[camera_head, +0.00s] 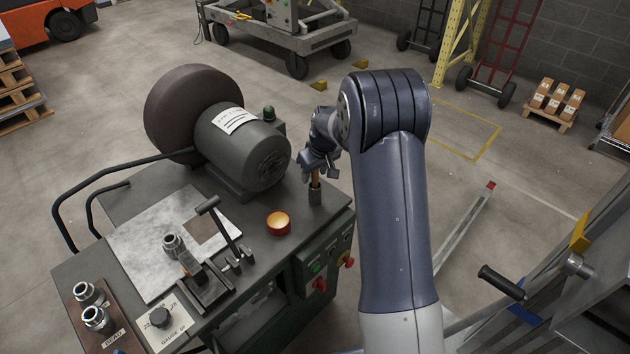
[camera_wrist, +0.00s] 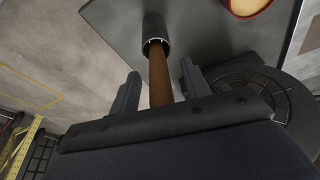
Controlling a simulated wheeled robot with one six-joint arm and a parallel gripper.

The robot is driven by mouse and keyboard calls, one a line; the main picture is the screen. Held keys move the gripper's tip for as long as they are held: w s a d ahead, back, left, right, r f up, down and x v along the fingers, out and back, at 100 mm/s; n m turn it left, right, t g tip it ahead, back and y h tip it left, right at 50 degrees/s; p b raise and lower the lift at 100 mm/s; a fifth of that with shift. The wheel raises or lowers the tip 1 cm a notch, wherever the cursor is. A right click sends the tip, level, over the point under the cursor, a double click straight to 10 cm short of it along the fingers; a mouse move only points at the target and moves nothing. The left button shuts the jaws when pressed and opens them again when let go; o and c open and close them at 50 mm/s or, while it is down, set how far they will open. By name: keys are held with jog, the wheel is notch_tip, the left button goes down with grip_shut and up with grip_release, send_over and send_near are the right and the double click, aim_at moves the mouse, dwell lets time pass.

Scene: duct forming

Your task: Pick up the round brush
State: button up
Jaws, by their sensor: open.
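The round brush stands upright in a dark cup (camera_head: 315,195) at the right edge of the green machine bench. Its brown wooden handle (camera_head: 315,178) rises from the cup, and its lower end is hidden inside. The handle (camera_wrist: 160,78) also shows in the wrist view, coming out of the cup (camera_wrist: 154,32). My gripper (camera_head: 318,168) is at the top of the handle. In the wrist view my gripper (camera_wrist: 160,85) is open, with one finger on each side of the handle and gaps visible between. I cannot see either finger touching it.
A grinder motor (camera_head: 240,150) with a large brown wheel stands behind left of the cup. An orange-yellow round tin (camera_head: 278,222) sits close by on the bench. A small clamp with a lever (camera_head: 215,275) and metal fittings (camera_head: 92,305) stand farther left.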

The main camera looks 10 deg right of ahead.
jog(key=shift+c, duration=0.4)
grip_shut()
